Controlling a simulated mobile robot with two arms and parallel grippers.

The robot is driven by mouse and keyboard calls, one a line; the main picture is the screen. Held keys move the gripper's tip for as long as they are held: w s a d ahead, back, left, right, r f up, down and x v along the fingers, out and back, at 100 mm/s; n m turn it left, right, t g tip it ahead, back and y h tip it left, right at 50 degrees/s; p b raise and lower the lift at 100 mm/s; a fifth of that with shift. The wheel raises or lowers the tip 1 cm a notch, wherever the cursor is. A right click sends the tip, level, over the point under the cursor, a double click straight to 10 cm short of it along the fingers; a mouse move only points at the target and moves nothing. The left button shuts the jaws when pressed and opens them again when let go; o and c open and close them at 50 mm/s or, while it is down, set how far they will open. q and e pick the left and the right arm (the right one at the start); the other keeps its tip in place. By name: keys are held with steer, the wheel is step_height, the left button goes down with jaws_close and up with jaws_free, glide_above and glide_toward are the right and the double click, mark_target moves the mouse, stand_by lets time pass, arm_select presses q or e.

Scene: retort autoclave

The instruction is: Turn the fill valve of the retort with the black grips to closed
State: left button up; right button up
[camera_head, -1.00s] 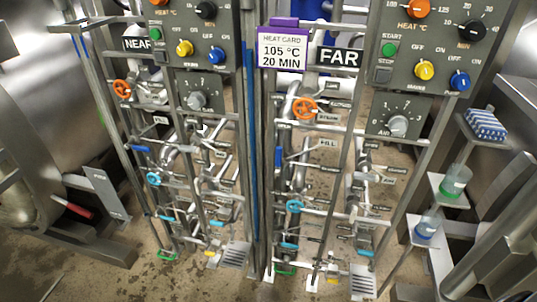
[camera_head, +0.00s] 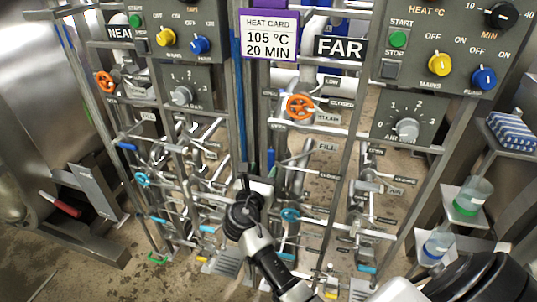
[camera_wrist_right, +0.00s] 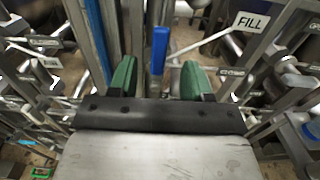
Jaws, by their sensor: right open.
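Two retort panels show in the head view, marked NEAR (camera_head: 119,31) and FAR (camera_head: 340,47). The far side has a blue lever (camera_head: 270,160) standing upright, left of a FILL label (camera_head: 327,147). The near side has a blue lever (camera_head: 127,147) lying roughly level below its own FILL label (camera_head: 148,116). My right gripper (camera_head: 250,188) is open, just below the far blue lever. In the right wrist view the blue lever (camera_wrist_right: 158,50) shows between the green fingertips (camera_wrist_right: 156,80), with gaps both sides. Black grips cannot be made out. My left gripper is not in view.
Orange handwheels (camera_head: 300,107) and light blue handwheels (camera_head: 290,214) sit on the pipework. Metal frame posts and a blue vertical pipe (camera_wrist_right: 95,45) stand close left of the gripper. Shelves with jars (camera_head: 472,196) are at right. A red-handled lever (camera_head: 66,206) is at left.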

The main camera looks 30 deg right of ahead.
mark_target(271, 157)
steer(key=x, duration=0.8)
steer(key=shift+f+p, duration=0.1)
steer(key=shift+p, duration=0.25)
steer(key=shift+c, duration=0.3)
jaws_close()
